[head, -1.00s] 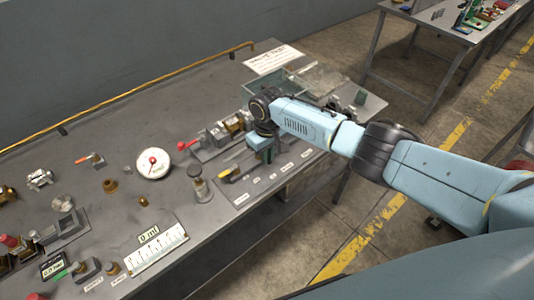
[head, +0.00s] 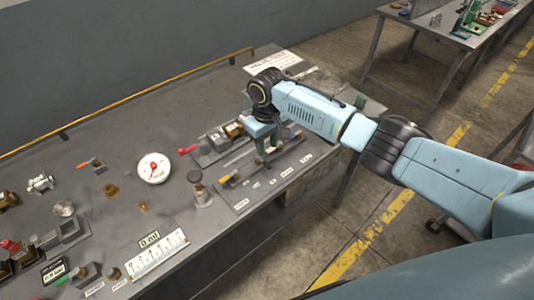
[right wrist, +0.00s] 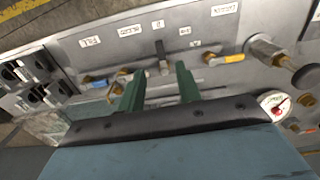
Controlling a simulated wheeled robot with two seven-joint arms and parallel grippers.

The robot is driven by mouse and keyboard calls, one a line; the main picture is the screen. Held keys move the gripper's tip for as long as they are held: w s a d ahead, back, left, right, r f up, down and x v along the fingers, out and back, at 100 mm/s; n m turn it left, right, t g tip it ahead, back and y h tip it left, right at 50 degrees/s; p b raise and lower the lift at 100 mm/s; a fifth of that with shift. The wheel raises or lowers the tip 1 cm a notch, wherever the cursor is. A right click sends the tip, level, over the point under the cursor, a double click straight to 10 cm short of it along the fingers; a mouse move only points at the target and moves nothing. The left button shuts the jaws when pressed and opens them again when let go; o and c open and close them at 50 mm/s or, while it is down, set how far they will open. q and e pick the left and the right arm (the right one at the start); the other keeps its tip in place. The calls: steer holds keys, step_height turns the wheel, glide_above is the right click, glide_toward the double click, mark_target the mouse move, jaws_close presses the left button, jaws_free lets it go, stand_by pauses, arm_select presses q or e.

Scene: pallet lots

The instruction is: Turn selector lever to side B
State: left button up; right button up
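My right gripper (head: 268,148) hangs over the valve panel (head: 242,203) near the front edge of the bench. In the right wrist view its two green fingers (right wrist: 158,85) are apart, with nothing visibly held between them. A small upright grey lever (right wrist: 164,67) stands just beyond and between the fingertips, apart from them as far as I can tell. A yellow-handled lever (right wrist: 209,58) lies to its right; it also shows in the head view (head: 230,178). My left gripper is out of view.
A red-handled valve (head: 187,150) lies behind the panel. A black-knobbed plunger (head: 201,189) stands left of the panel, and a round gauge (head: 154,168) sits farther left. Bare bench top (head: 105,120) is at the back left.

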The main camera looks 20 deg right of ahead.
step_height(320, 180, up, 6)
steer(key=shift+r, duration=0.2)
stand_by(0.4)
